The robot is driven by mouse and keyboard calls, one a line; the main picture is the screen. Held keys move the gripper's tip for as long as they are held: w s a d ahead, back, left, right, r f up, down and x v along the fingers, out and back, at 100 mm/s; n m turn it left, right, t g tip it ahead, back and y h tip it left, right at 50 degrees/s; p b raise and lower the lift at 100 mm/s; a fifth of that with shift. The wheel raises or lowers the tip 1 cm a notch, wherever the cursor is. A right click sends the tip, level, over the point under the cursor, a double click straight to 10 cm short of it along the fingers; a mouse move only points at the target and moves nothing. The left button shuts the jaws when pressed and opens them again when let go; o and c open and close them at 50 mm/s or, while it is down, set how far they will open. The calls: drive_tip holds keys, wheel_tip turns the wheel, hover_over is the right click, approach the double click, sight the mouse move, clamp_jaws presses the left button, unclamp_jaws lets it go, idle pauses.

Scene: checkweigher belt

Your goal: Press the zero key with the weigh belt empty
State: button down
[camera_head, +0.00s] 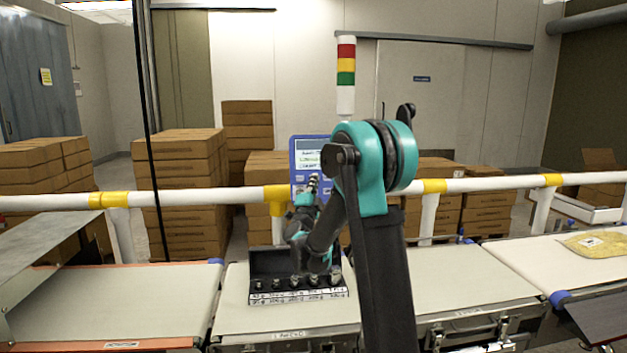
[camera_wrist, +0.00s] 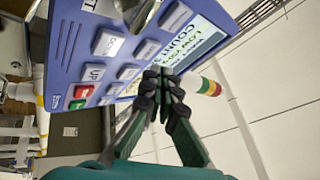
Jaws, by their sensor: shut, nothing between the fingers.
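A blue control terminal (camera_head: 298,150) with a lit screen stands behind the rail. It fills the upper middle of the wrist view (camera_wrist: 62,75), tilted, with several grey keys (camera_wrist: 107,42), a red key and a green key. Most key labels are blurred, so I cannot tell which is zero. My gripper (camera_wrist: 164,78) is shut and empty, its tips over the screen's edge near the keys; contact is unclear. It covers the terminal's lower part in the head view (camera_head: 313,184). A dark case of small weights (camera_head: 262,266) sits on the middle-left belt (camera_head: 235,312).
A white rail (camera_head: 190,197) with yellow bands crosses behind the belts. The middle-right belt (camera_head: 465,275) looks bare. A yellow bag (camera_head: 600,244) lies on the far-right belt. Cardboard boxes (camera_head: 180,165) are stacked behind. A signal tower (camera_head: 346,75) rises by the terminal.

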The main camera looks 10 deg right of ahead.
drive_tip(key=s, duration=0.2)
drive_tip(key=s+r, duration=0.1)
drive_tip(key=s, duration=0.1)
drive_tip(key=shift+s+r, duration=0.15)
drive_tip(key=shift+s, duration=0.05)
idle(0.6)
